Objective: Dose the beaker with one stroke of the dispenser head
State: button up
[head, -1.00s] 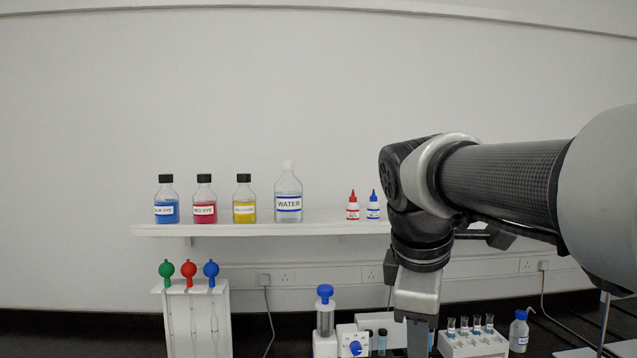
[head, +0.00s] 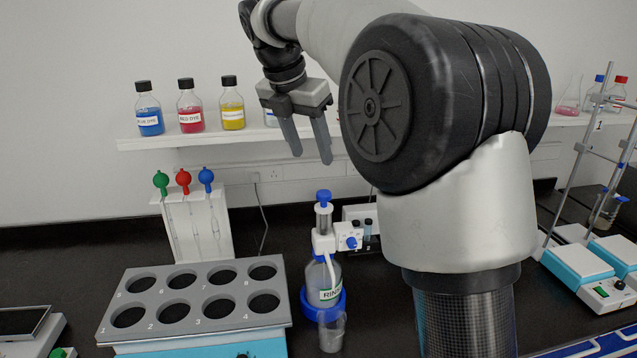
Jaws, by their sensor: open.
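The dispenser bottle (head: 323,283) stands on the black bench, with a label starting "RIN" and a blue collar at its base. Its dispenser head has a blue cap (head: 324,197) on top of a clear barrel, a white body and a blue side knob. A clear beaker (head: 331,332) stands in front of the bottle, low in the head view, overlapping the blue collar. My gripper (head: 309,158) is open and empty, fingers pointing down, in the air above the blue cap and slightly left of it in the picture. It touches nothing.
A grey rack (head: 190,273) with several numbered holes is left of the bottle. A white stand (head: 196,235) with green, red and blue bulbs is behind it. Dye bottles (head: 191,110) stand on the wall shelf. My arm hides much right of the bottle; stirrer plates (head: 580,267) are farther right.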

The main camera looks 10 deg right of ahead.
aim_at(324, 192)
jog(key=b+x, duration=0.1)
jog(key=x, duration=1.1)
jog(key=shift+r, duration=0.1)
jog(key=c, duration=1.1)
